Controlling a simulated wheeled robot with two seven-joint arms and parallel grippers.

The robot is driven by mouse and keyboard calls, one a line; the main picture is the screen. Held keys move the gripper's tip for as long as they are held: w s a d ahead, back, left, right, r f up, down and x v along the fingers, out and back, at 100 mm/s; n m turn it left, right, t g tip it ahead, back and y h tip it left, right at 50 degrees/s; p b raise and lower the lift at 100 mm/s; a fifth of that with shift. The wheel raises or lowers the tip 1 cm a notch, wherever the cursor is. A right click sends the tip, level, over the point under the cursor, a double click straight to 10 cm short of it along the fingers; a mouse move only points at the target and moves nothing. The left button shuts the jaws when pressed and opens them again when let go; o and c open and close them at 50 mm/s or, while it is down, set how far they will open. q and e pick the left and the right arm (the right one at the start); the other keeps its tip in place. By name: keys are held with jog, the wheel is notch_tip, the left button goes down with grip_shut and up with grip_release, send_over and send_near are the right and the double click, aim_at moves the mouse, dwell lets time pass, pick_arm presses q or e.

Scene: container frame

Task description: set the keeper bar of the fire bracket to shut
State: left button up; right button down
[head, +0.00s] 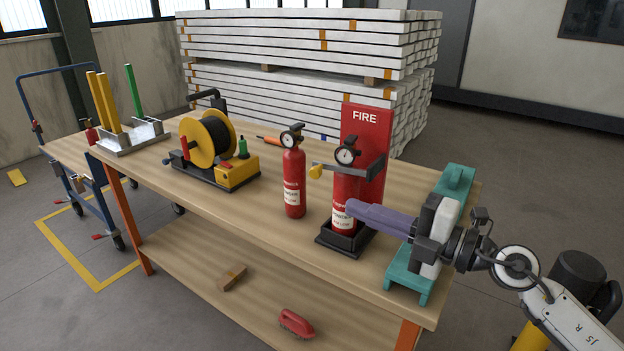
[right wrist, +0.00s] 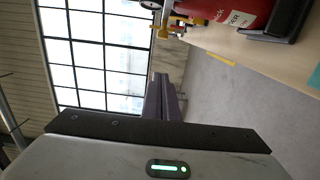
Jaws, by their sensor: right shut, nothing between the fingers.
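The fire bracket has a red back panel (head: 369,125) marked FIRE and a black base (head: 345,240) on the bench. A red extinguisher (head: 345,190) with a gauge stands upright in it. The grey keeper bar (head: 372,170) runs at the extinguisher's upper body and ends left in a yellow knob (head: 316,171); I cannot tell whether it is latched. My right gripper (head: 350,208), with purple fingers, is shut and empty, at the extinguisher's lower front, below the bar. Its fingers show in the right wrist view (right wrist: 161,98), with the extinguisher (right wrist: 235,14) at upper right. My left gripper is out of view.
A second red extinguisher (head: 294,182) stands on the bench left of the bracket. A yellow cable reel (head: 205,145) is farther left. A teal stand (head: 408,277) is behind and below my right gripper. Bare benchtop (head: 250,205) lies at the front left.

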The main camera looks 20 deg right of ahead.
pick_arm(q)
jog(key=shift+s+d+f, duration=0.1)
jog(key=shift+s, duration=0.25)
pick_arm(e)
jog(key=w+a, duration=0.3)
jog(key=w, duration=0.7)
jog(key=shift+w, duration=0.4)
jog(key=shift+a, duration=0.1)
